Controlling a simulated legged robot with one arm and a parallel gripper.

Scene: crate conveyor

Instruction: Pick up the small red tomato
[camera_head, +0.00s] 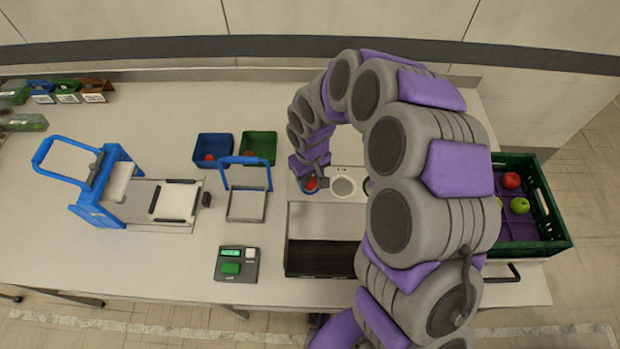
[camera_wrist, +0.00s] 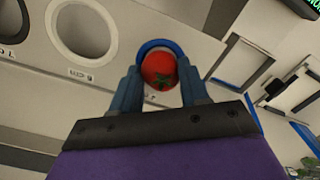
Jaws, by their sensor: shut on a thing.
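A blue ring-shaped rim (camera_wrist: 152,43) curves around the far side of the tomato. In the head view the tomato (camera_head: 311,184) is a small red spot below my gripper (camera_head: 312,178), over the left round opening of the white panel (camera_head: 343,172). I cannot tell whether the tomato still touches the surface under it.
A blue bin (camera_head: 213,136) with something red inside and a green bin (camera_head: 258,134) stand left of my gripper. A scale-like device (camera_head: 237,264) sits at the table front. A dark green crate (camera_head: 560,236) with red and green fruit stands at right, partly behind my arm.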

